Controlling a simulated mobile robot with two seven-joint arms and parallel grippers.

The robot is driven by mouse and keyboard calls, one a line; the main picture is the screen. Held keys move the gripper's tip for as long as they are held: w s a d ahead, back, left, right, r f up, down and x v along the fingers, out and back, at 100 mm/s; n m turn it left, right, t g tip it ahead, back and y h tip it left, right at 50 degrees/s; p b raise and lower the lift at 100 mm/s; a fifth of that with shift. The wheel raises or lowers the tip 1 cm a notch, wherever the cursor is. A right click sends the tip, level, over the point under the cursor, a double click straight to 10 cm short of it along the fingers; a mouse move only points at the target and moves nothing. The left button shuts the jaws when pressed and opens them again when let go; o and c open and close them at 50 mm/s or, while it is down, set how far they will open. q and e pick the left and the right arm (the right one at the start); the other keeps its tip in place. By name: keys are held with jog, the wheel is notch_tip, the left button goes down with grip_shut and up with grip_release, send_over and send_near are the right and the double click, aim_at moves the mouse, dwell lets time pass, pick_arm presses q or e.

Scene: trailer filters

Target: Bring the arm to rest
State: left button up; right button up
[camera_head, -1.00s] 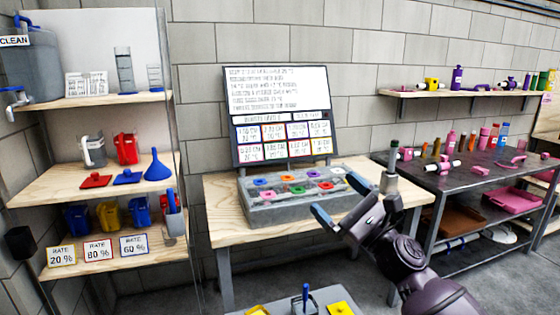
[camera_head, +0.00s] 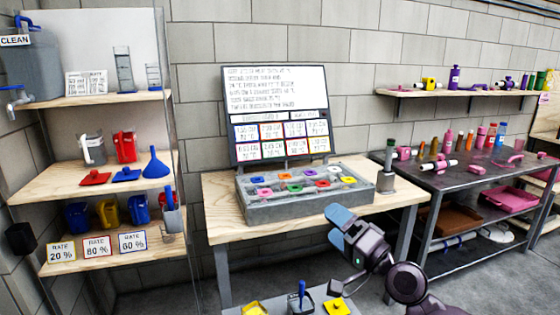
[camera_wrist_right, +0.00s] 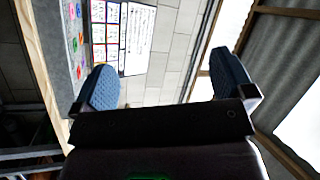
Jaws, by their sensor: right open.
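My right gripper (camera_head: 338,228) is in the lower middle of the head view, in front of the wooden table (camera_head: 225,205) and apart from it. Its blue fingers point up and left. The right wrist view shows its two blue finger pads (camera_wrist_right: 170,85) spread wide with nothing between them. Beyond them are the wall and the sign board. My left gripper is not in view.
A grey block with coloured rings (camera_head: 300,207) and a grey-green cylinder (camera_head: 387,170) stand on the table. Shelves (camera_head: 95,185) with jugs are at left. A dark metal bench (camera_head: 470,175) is at right. A low tray (camera_head: 320,298) with a blue-handled tool lies below.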

jog(key=s+d+f+n+h, duration=0.3)
jog(key=s+d+f+h, duration=0.15)
jog(key=f, duration=0.55)
jog(key=s+d+f+n+h, duration=0.35)
jog(key=s+f+h, duration=0.2)
jog(key=f, duration=0.45)
jog(key=s+d+f+g+h, duration=0.1)
jog(key=s+d+f+g, duration=0.1)
jog(key=s+f, duration=0.5)
jog(key=s+d+f+g+h, duration=0.2)
jog(key=s+d+f, duration=0.3)
jog(key=s, duration=1)
notch_tip(320, 180, down, 4)
jog(key=shift+s+d+r+m+g+h+b, duration=0.25)
jog(key=shift+s+m+g+h+b, duration=0.1)
jog(key=shift+m, duration=0.1)
